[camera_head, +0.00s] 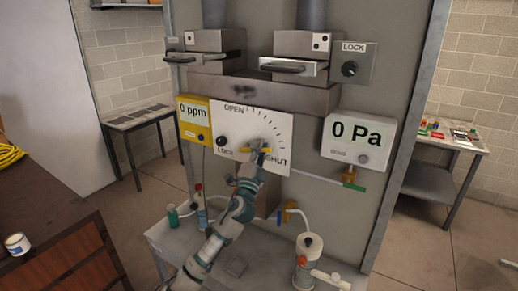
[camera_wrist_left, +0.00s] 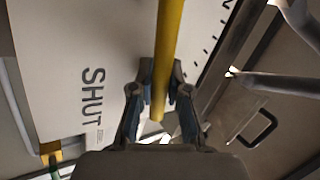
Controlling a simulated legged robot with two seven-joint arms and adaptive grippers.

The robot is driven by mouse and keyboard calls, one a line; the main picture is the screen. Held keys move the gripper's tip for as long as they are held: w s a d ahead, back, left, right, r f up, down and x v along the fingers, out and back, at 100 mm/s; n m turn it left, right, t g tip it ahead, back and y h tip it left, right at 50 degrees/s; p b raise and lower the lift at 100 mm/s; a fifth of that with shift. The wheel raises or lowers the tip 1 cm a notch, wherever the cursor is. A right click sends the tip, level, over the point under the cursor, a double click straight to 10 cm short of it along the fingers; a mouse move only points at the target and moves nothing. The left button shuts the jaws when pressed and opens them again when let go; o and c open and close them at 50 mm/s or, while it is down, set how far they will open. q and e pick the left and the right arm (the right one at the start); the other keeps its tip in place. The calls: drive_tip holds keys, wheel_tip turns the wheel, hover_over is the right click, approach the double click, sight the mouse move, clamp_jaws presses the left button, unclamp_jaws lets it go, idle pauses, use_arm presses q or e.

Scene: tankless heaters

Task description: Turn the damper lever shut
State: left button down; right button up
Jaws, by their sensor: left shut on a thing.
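The damper lever (camera_head: 268,150) is a yellow bar in front of the white dial plate (camera_head: 277,122). The plate is marked OPEN at the top, SHUT at the lower right and LOCK at the lower left. My left gripper (camera_head: 254,157) is at the lever, near the word SHUT, and hides part of it and of the plate. In the left wrist view the yellow lever (camera_wrist_left: 170,45) runs between the two fingers of my left gripper (camera_wrist_left: 160,88), which is shut on it. The word SHUT (camera_wrist_left: 92,97) is left of the fingers. My right gripper is out of view.
A yellow 0 ppm meter (camera_head: 195,122) is left of the plate and a 0 Pa gauge (camera_head: 357,140) right of it. Two drawer-like dampers with handles (camera_head: 287,68) are above. A bench (camera_head: 160,236) below holds bottles and a white canister (camera_head: 309,247).

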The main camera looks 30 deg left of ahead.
use_arm(q)
drive_tip(key=shift+d+f+m+h, duration=0.2)
drive_tip(key=shift+f+m+h, duration=0.05)
drive_tip(key=shift+m+h, duration=0.3)
drive_tip(key=shift+d+f+m+h, duration=0.2)
drive_tip(key=shift+f+m+h, duration=0.05)
drive_tip(key=shift+m+h, duration=0.3)
drive_tip(key=shift+f, duration=0.1)
drive_tip(key=c, duration=1.3)
unclamp_jaws()
drive_tip(key=shift+s, duration=0.1)
drive_tip(key=shift+o, duration=0.8)
drive_tip(key=shift+s+d+r, duration=0.1)
drive_tip(key=shift+s+r, duration=0.1)
drive_tip(key=shift+d+r+y, duration=0.1)
drive_tip(key=shift+r+y, duration=0.05)
drive_tip(key=shift+y, duration=0.15)
drive_tip(key=shift+f, duration=0.25)
drive_tip(key=v, duration=1.1)
drive_tip(key=shift+s+f, duration=0.25)
drive_tip(key=shift+s, duration=0.05)
